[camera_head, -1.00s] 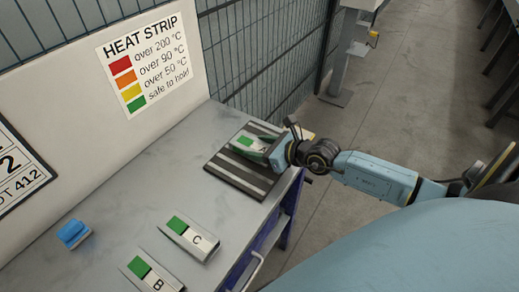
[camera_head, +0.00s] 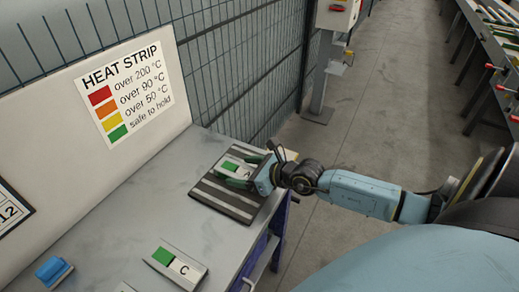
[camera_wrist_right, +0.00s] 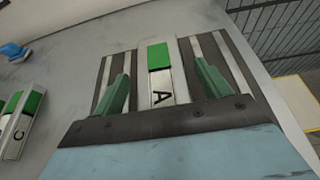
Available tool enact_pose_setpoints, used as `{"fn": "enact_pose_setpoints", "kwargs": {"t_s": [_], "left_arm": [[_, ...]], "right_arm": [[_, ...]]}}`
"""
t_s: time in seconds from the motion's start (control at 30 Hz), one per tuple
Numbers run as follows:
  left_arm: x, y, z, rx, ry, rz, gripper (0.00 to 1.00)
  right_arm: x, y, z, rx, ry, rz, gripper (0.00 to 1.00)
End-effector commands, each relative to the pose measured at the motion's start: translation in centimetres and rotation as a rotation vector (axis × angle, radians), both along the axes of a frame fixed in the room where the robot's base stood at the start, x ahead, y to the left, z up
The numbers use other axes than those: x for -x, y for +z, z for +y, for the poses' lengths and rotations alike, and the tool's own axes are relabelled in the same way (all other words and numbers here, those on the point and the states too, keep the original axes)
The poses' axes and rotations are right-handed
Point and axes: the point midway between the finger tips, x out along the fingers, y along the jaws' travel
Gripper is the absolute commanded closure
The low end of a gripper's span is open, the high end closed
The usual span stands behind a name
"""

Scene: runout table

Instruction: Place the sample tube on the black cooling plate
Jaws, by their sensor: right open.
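The sample, a pale metal bar marked A with a green patch (camera_head: 232,166), lies on the black cooling plate (camera_head: 222,205), which has light stripes. In the right wrist view the bar (camera_wrist_right: 159,62) lies flat on the striped plate (camera_wrist_right: 236,78). My right gripper (camera_head: 243,170) is open, with its green fingers on either side of the bar; gaps show between the bar and both fingers in the wrist view (camera_wrist_right: 162,80). The bar's near end is hidden behind the gripper body. My left gripper is not in view.
A similar bar marked C (camera_head: 175,268) lies nearer on the grey table (camera_head: 130,225), with part of another at the bottom edge. A blue-topped block (camera_head: 54,271) sits at left. A heat strip sign (camera_head: 124,92) hangs on the back panel. Wire fencing (camera_head: 245,80) stands behind.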

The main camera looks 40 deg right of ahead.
Motion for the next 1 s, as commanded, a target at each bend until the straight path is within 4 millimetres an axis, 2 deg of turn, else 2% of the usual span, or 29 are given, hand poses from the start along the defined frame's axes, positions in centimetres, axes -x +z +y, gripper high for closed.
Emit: {"fn": "enact_pose_setpoints", "kwargs": {"t_s": [0.6, 0.8, 1.0], "left_arm": [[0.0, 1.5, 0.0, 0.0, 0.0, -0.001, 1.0], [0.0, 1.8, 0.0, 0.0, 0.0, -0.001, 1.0], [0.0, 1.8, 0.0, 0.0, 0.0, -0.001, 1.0]], "right_arm": [[8.0, 3.4, -3.3, 0.003, 0.002, 0.004, 0.24], [9.6, 4.1, -4.0, 0.002, 0.0, 0.003, 0.24], [10.1, 4.4, -4.2, 0.001, 0.0, 0.001, 0.24]]}}
